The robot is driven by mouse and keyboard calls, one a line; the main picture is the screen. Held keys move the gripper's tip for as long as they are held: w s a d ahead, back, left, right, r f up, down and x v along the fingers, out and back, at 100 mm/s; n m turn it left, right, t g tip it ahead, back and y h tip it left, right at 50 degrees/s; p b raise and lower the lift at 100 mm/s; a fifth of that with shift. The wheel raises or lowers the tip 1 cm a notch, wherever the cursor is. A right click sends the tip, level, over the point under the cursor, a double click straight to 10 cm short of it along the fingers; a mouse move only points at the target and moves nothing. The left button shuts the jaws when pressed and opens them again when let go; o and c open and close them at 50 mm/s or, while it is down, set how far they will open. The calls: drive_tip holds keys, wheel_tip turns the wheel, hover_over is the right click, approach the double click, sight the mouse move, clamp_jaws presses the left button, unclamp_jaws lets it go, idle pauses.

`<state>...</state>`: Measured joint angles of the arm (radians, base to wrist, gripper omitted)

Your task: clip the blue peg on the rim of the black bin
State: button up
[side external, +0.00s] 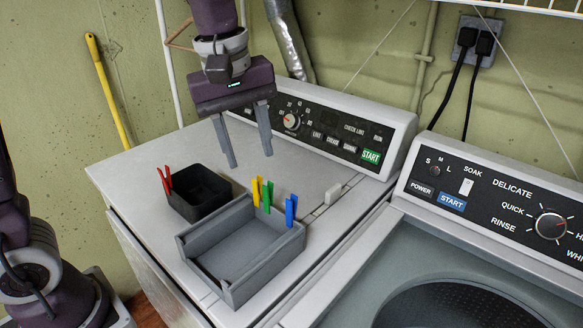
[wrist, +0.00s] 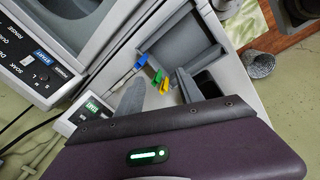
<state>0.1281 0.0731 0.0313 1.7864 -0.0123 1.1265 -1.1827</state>
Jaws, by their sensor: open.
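The blue peg (side external: 290,213) stands clipped upright on the back wall of the grey tray (side external: 264,272), near its right corner. In the wrist view the blue peg (wrist: 140,63) shows on the tray's edge. The black bin (side external: 207,209) stands to the left behind the tray, with a red peg (side external: 165,181) on its left rim. In the wrist view the bin (wrist: 206,78) is partly hidden by my gripper. My gripper (side external: 250,160) is open and empty, pointing down above the dryer top, behind the bin and tray and apart from all the pegs.
A yellow peg (side external: 256,191) and a green peg (side external: 267,196) stand on the tray's back wall, left of the blue one. The control panel (side external: 325,128) rises behind. A washer (side external: 470,250) stands to the right.

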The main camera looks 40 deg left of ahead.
sight(292, 201)
drive_tip(key=w+d+f+n+g, duration=0.2)
drive_tip(key=w+d+f+n, duration=0.1)
drive_tip(key=w+f+n, duration=0.3)
drive_tip(key=shift+w+a+f, duration=0.1)
drive_tip(key=shift+w+f, duration=0.15)
drive_tip(key=shift+f, duration=1.15)
drive_tip(key=shift+w+f, duration=0.2)
drive_tip(key=shift+f, duration=1.25)
drive_tip(key=shift+w+a+f, duration=0.1)
drive_tip(key=shift+w+f, duration=0.15)
drive_tip(key=shift+f, duration=1.15)
clamp_jaws()
drive_tip(key=shift+s+r, duration=0.15)
drive_tip(key=shift+r, duration=0.05)
drive_tip(key=shift+r, duration=2.5)
